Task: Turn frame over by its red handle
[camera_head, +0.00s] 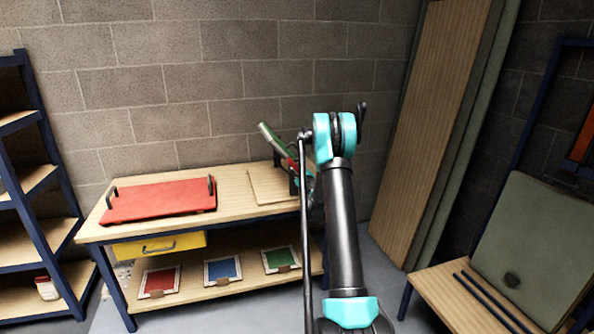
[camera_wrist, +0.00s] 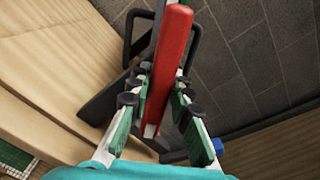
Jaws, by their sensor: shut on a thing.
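The red handle (camera_wrist: 170,60) runs as a long bar between my gripper's (camera_wrist: 158,95) green-padded fingers in the wrist view. My gripper is shut on it. In the head view, a frame (camera_head: 271,139) with a green side stands tilted above the right end of the workbench, and the red handle shows as a small patch beside it. My arm hides much of the gripper and part of the frame there. A dark plate edge and black brackets show behind the handle in the wrist view; I cannot tell whether they belong to the frame.
A red panel (camera_head: 160,201) with black end handles lies on the left of the wooden workbench (camera_head: 237,205). A flat wooden board (camera_head: 270,186) lies at its right. Small red, blue and green panels sit on the lower shelf. A block wall stands close behind.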

